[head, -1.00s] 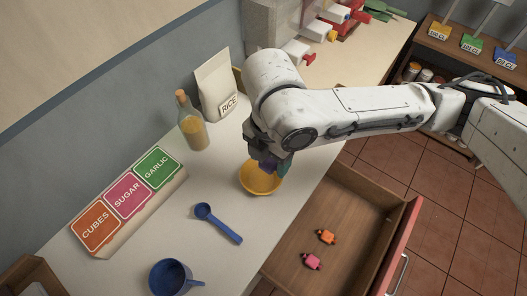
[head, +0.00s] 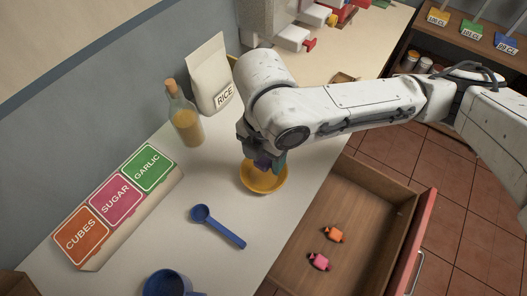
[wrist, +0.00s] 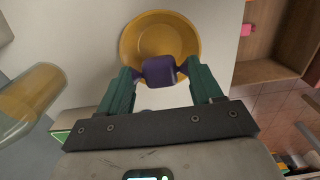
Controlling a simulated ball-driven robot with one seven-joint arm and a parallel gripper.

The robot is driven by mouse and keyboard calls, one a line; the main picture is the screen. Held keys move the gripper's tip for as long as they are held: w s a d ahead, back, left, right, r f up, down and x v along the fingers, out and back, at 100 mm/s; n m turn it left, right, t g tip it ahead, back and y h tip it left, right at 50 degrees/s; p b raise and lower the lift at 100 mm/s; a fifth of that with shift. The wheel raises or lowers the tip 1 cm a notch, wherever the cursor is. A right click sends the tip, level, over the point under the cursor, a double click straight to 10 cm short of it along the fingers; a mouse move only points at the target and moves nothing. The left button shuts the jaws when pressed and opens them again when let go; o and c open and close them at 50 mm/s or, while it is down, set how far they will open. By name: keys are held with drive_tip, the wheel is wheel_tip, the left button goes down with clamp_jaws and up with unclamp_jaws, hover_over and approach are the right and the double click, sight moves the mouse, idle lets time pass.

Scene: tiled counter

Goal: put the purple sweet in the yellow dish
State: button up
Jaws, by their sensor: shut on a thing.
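The yellow dish (head: 262,186) stands on the counter near its front edge, just beside the open drawer. My gripper (head: 270,164) is over the dish in the head view. In the wrist view my gripper (wrist: 160,75) has its two green fingers shut on the purple sweet (wrist: 160,71). The sweet overlaps the near rim of the yellow dish (wrist: 133,38) in that view; its height above the dish is hard to tell. In the head view the purple sweet (head: 262,162) is partly hidden by my gripper.
The open drawer (head: 345,215) holds an orange sweet (head: 333,234) and a pink sweet (head: 320,261). A blue spoon (head: 218,226), a blue cup (head: 167,284), a bottle (head: 185,118), a rice bag (head: 210,80) and a labelled box (head: 118,205) stand or lie around the dish.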

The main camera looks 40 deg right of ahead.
sight(264, 159)
drive_tip(key=shift+f+b, duration=1.3)
drive_tip(key=shift+f, duration=0.6)
drive_tip(key=o, duration=1)
drive_tip(key=shift+r, duration=0.1)
wheel_tip(264, 159, up, 7)
drive_tip(key=p, duration=0.6)
